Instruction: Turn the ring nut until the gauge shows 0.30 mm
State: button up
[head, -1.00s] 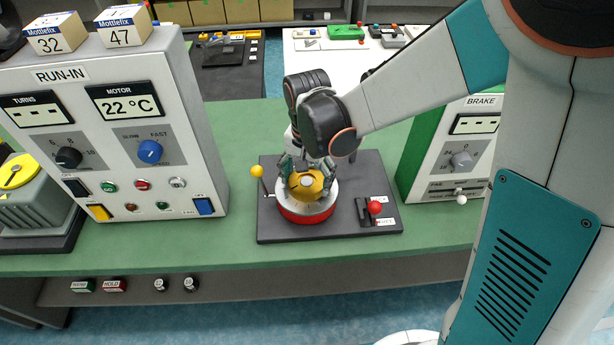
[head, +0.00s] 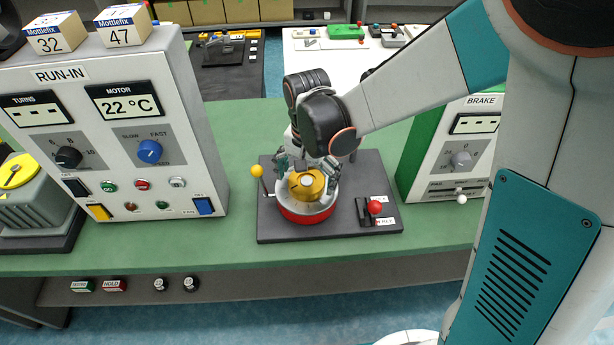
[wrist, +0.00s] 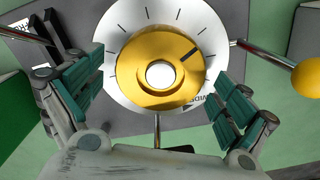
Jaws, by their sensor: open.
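The golden ring nut (head: 308,186) sits on a white dial plate over a red base, in the middle of the bench. In the wrist view the ring nut (wrist: 137,65) has a dark index line pointing to the upper right and a pale centre. The white dial plate (wrist: 125,32) around it carries black ticks. My gripper (head: 306,174) is open just above the nut; in the wrist view its teal-padded fingers stand apart on either side of the nut. I see no readable gauge in mm; the TURNS (head: 36,113) and BRAKE (head: 477,124) displays show only dashes.
A dark base plate (head: 275,228) carries the nut unit, a yellow-knobbed lever (head: 257,171) at left and a red-knobbed lever (head: 375,207) at right. The RUN-IN cabinet (head: 185,95) stands left and the BRAKE box (head: 425,155) right. Green bench is clear in front.

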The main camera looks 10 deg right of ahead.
aim_at(310, 181)
jog(key=shift+s+r, duration=0.1)
jog(key=shift+r, duration=3.65)
jog(key=shift+s+d+r, duration=0.15)
jog(key=shift+d+r, duration=0.15)
jog(key=s+d+r+n+t, duration=0.2)
jog(key=s+d+r+t, duration=0.1)
jog(key=s+d, duration=0.3)
jog(key=s+d+r+n+t, duration=0.3)
jog(key=s+d+r+t, duration=0.1)
jog(key=s+d, duration=0.3)
jog(key=shift+d+r+n, duration=0.2)
jog(key=shift+r+n, duration=0.1)
